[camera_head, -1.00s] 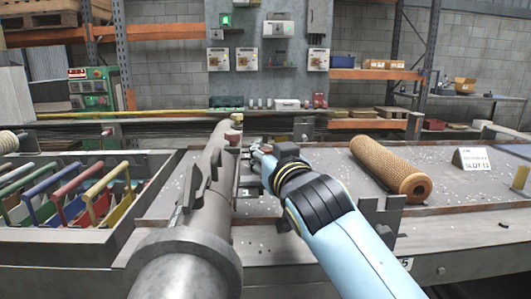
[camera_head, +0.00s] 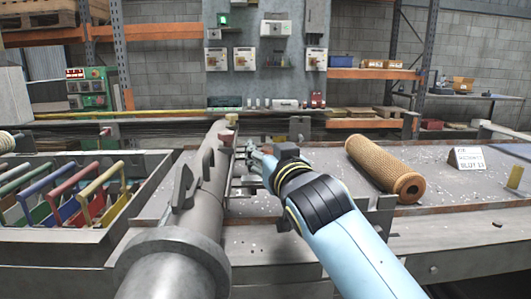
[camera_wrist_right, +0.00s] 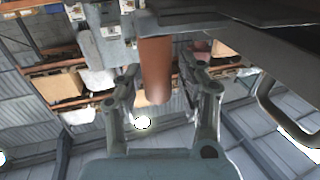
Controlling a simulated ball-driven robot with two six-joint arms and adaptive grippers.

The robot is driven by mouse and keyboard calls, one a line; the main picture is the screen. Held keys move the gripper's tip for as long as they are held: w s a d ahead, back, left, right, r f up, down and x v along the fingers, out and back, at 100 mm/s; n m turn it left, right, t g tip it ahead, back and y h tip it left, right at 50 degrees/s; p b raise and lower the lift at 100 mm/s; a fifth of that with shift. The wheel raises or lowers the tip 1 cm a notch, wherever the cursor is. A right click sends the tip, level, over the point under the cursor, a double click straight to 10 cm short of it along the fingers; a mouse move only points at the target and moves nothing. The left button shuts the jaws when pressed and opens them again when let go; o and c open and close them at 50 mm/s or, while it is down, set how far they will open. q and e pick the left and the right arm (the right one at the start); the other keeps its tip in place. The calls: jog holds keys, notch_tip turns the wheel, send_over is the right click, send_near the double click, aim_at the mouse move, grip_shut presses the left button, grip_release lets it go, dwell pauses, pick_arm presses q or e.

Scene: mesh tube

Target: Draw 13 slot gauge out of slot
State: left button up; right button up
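My right gripper (camera_head: 250,155) is beside the grey metal tube (camera_head: 205,195), on its right. In the right wrist view my right gripper (camera_wrist_right: 160,82) has its fingers apart, with a reddish-brown cylinder (camera_wrist_right: 155,68) between them; gaps show on both sides. I cannot tell whether this is a gauge handle. Several gauges with coloured handles stand in the rack (camera_head: 60,238) at left, among them a yellow one (camera_head: 101,184) and a red one (camera_head: 72,187). No slot numbers are readable on them. A white card (camera_head: 468,159) on the bench appears to read slot 13. My left gripper is not in view.
A brown perforated cylinder (camera_head: 380,166) lies on the bench at right. An upright grey bracket (camera_head: 381,213) stands near the front edge. The grey tube, with its large flange (camera_head: 172,250), separates the rack from my right arm.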

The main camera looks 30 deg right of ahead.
jog(key=s+a, duration=0.1)
jog(key=s, duration=0.6)
jog(key=shift+s+a, duration=0.15)
jog(key=shift+a, duration=0.05)
dwell(0.9)
